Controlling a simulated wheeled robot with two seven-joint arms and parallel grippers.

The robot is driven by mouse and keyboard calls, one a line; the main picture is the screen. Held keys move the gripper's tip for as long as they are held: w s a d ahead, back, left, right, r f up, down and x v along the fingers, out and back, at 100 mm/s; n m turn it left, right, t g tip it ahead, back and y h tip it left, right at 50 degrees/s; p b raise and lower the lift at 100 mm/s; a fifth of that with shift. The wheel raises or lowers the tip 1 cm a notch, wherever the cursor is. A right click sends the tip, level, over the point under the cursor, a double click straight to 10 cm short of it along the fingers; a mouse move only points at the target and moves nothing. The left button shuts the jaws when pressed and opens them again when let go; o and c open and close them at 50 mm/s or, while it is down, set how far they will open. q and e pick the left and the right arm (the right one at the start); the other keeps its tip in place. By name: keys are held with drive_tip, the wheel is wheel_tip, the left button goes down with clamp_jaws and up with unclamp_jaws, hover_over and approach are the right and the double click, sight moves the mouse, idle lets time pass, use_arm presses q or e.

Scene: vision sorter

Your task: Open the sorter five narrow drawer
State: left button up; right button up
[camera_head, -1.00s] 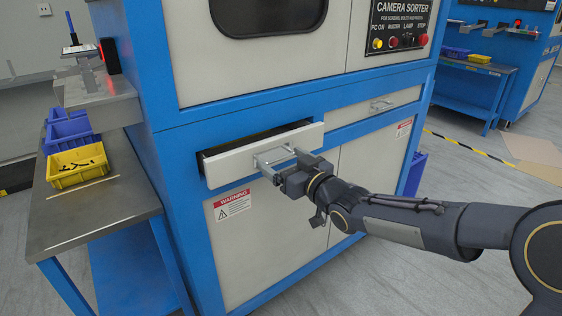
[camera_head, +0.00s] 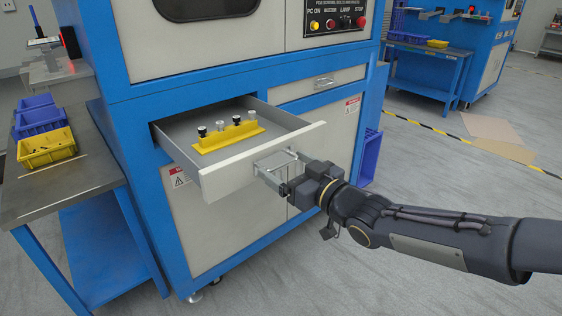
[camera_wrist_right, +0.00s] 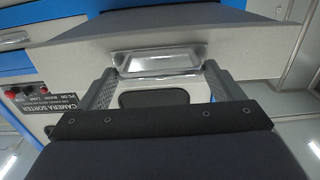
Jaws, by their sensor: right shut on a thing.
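The narrow drawer (camera_head: 240,164) of the blue and white camera sorter (camera_head: 200,56) is pulled well out in the head view. Its grey interior holds a yellow rack (camera_head: 228,136) with several small black and clear pieces. My right gripper (camera_head: 271,174) is shut on the drawer's metal handle (camera_head: 277,160). The right wrist view shows the handle (camera_wrist_right: 158,62) between the two grey fingers, with the drawer front (camera_wrist_right: 250,50) behind it. My left gripper is not in view.
A second, closed drawer (camera_head: 318,84) sits to the right. A side table (camera_head: 75,190) at left carries a yellow bin (camera_head: 46,148) and blue bins (camera_head: 40,121). A blue crate (camera_head: 371,156) stands beside the sorter. Grey floor in front is open.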

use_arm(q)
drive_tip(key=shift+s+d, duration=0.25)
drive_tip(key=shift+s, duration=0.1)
use_arm(e)
drive_tip(key=shift+v, duration=0.85)
drive_tip(key=o, duration=1.2)
use_arm(q)
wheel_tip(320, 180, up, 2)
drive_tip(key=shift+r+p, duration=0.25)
drive_tip(key=shift+p, duration=1)
use_arm(e)
drive_tip(key=v, duration=0.7)
drive_tip(key=shift+s+d, duration=0.2)
drive_tip(key=shift+s, duration=0.15)
